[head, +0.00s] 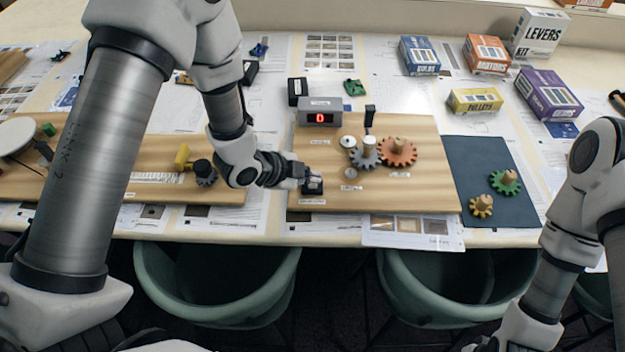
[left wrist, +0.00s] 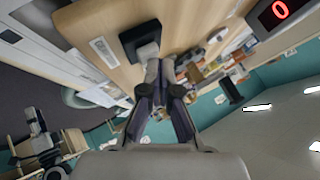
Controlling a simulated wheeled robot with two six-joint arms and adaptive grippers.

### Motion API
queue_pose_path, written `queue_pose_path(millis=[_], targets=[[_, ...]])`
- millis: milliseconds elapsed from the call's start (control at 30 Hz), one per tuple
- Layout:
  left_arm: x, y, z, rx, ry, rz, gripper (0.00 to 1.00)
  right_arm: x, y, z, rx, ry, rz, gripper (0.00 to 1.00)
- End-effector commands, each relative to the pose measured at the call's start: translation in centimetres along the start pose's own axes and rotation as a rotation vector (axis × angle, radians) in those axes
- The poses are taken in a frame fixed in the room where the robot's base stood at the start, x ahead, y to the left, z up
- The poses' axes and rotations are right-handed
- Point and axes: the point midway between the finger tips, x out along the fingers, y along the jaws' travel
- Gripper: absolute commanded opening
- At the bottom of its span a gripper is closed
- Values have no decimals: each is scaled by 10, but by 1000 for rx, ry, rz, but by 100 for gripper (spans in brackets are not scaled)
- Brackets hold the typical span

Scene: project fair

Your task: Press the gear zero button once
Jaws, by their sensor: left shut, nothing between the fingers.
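The gear board (head: 420,195) is a wooden panel on the table, with a grey display box (head: 320,106) showing a red 0. The display also shows in the left wrist view (left wrist: 280,12). A small black button base (head: 306,201) sits at the board's front left corner; it shows in the left wrist view (left wrist: 137,36) just beyond my fingertips. My left gripper (head: 314,184) is shut and empty, its tips at or just above this button. The fingers hide part of the button, and I cannot tell whether they touch it. My right gripper is out of view; only its arm shows.
Grey and orange gears (head: 398,152) stand on the board behind the gripper. A dark mat (head: 465,160) with two gears lies to the right. Another wooden board (head: 225,190) lies left. Boxes (head: 548,94) stand at the back right. Green chairs (head: 215,290) stand at the front edge.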

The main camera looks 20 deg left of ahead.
Motion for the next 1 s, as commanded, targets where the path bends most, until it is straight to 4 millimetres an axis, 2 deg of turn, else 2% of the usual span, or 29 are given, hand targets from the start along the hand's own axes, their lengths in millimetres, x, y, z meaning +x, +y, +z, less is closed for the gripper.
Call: queue_pose_path(millis=[167, 567, 1000], targets=[[-9, -7, -6, 0, 0, 0, 0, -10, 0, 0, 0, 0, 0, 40], [-11, -8, -8, 0, 0, -1, 0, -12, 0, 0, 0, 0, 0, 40], [-42, -31, -31, 1, 1, -2, 0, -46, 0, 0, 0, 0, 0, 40]])
